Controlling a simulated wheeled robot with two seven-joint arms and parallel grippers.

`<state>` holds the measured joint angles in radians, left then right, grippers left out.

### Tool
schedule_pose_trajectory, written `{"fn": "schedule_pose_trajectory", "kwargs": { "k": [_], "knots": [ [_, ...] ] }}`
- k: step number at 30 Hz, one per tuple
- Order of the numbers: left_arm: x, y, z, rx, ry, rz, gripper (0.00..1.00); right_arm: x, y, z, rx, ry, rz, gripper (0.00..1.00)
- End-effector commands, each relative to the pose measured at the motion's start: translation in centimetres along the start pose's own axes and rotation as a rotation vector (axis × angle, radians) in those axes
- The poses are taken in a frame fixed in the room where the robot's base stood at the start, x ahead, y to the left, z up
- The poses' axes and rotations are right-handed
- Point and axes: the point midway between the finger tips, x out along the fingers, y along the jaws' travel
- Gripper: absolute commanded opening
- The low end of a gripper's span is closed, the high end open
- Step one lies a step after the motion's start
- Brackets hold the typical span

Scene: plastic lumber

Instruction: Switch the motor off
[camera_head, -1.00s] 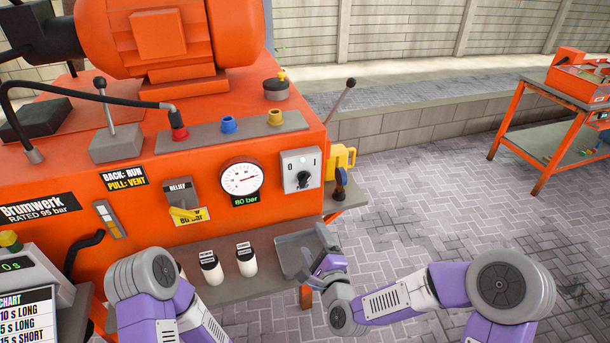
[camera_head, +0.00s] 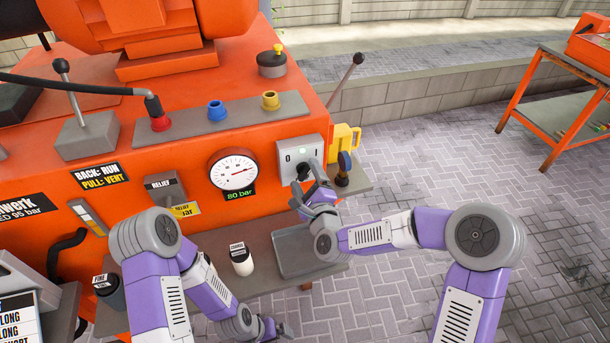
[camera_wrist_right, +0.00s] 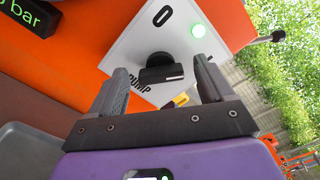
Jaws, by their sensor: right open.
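The motor switch is a dark rotary knob (camera_wrist_right: 160,73) on a light grey box (camera_head: 290,150) on the front of the orange machine. In the right wrist view the box shows a 0, the word PUMP and a lit green lamp (camera_wrist_right: 198,30). The gauge (camera_head: 233,172) left of the box reads 80 bar. My right gripper (camera_wrist_right: 163,84) is open, its fingers on either side of the knob; I cannot tell whether they touch it. In the head view the gripper partly covers the knob. My left gripper (camera_head: 268,328) is low at the bottom, its jaws unclear.
Below the switch is a shelf with a grey tray (camera_head: 300,262) and a white bottle (camera_head: 241,262). A lever (camera_head: 345,82) rises behind.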

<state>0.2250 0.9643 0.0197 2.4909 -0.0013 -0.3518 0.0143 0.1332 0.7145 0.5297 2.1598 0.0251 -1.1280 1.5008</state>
Motion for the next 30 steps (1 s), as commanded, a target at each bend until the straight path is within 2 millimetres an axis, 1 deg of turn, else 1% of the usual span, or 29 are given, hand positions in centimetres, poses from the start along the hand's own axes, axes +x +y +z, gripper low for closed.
{"fn": "schedule_pose_trajectory", "kwargs": {
  "k": [1, 4, 12, 14, 21, 23, 24, 30],
  "knots": [
    [-0.01, 0.01, -0.01, 0.0, 0.0, 0.0, 1.0, 0.42, 0.06, 0.01, 0.0, 0.0, 0.001, 0.81],
    [-0.02, 0.01, -0.01, 0.0, 0.0, 0.0, 1.0, 0.87, 0.05, 0.01, 0.0, 0.0, 0.001, 0.81],
    [-0.01, 0.01, -0.02, 0.0, 0.0, 0.0, 1.0, 1.01, 0.03, 0.0, -0.001, 0.0, 0.001, 0.81],
    [-0.01, 0.01, -0.02, 0.0, 0.0, 0.0, 1.0, 1.0, 0.03, 0.0, -0.001, 0.0, 0.001, 0.73],
    [-0.01, 0.01, -0.01, 0.0, 0.0, 0.0, 1.0, 0.99, 0.03, 0.0, 0.0, 0.0, 0.001, 0.36],
    [-0.01, 0.01, -0.01, 0.0, 0.0, 0.0, 1.0, 0.99, 0.03, 0.0, 0.0, 0.0, 0.001, 0.27],
    [-0.01, 0.01, -0.01, 0.0, 0.0, 0.0, 1.0, 0.99, 0.03, 0.0, 0.0, 0.0, 0.001, 0.25],
    [0.26, -0.09, -0.02, 0.0, 0.0, 0.0, 1.0, 0.99, 0.09, -0.02, -0.017, -0.001, 0.001, 0.25]
  ]
}}
